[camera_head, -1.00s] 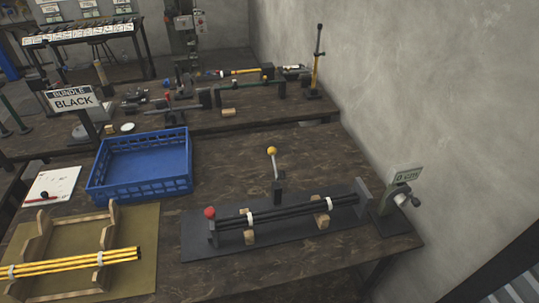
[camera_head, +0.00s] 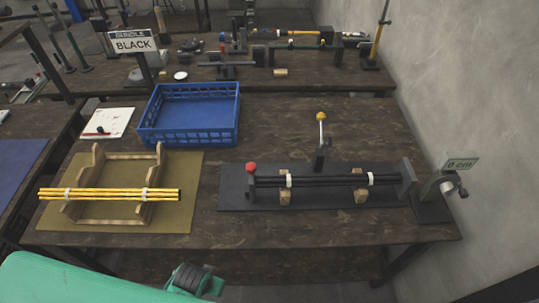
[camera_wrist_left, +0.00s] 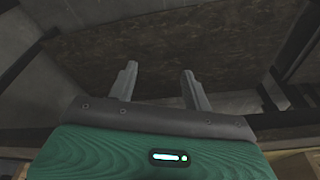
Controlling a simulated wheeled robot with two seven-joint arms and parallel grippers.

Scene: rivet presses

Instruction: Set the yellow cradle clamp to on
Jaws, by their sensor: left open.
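The clamp lever with a yellow ball knob (camera_head: 321,117) stands nearly upright on a black post behind the black cradle fixture (camera_head: 235,198). A bundle of black rods (camera_head: 330,181) with white bands lies along this fixture on wooden blocks. A red knob (camera_head: 251,168) tops its left end post. My left arm reaches in at the bottom left of the head view, well short of the lever. My left gripper (camera_wrist_left: 159,70) is open and empty in the left wrist view, facing a dark brown surface. My right gripper is not in view.
A wooden rack with banded yellow rods (camera_head: 110,194) sits on an olive mat at left. A blue crate (camera_head: 190,137) stands behind it, near a BLACK sign (camera_head: 134,41). A "0 cm" device (camera_head: 446,185) is at right. The table is clear around the lever.

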